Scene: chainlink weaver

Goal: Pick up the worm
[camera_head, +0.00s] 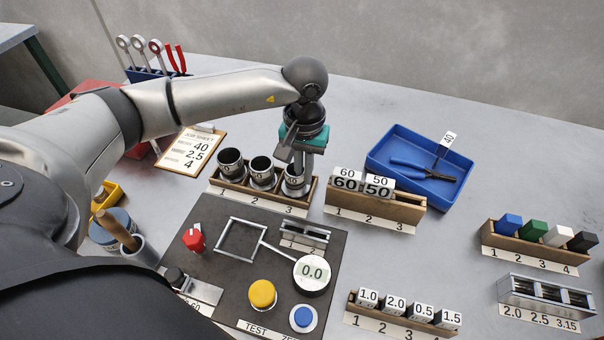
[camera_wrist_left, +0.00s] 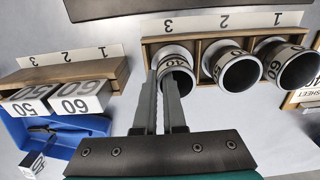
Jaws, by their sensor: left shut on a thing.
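Three hollow metal cylinders stand in a wooden rack (camera_head: 235,190) with slots 1, 2 and 3. Nothing in view is labelled as a worm; these cylinders may be the worms. My left gripper (camera_head: 298,180) reaches down over slot 3 and is shut on the wall of the cylinder (camera_head: 292,190) there. In the left wrist view this cylinder (camera_wrist_left: 178,62) bears a band reading 40, and the fingers (camera_wrist_left: 162,88) are at its rim. The cylinder still sits in the rack. The other cylinders (camera_head: 231,163) (camera_head: 262,172) stand to the left. My right gripper is not in view.
A wooden rack with blocks 60 and 50 (camera_head: 378,186) stands close on the right. Beyond it is a blue tray (camera_head: 385,150) with pliers. A dark mat (camera_head: 225,270) with a frame, dial and buttons lies in front. A job sheet clipboard (camera_head: 190,152) lies behind left.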

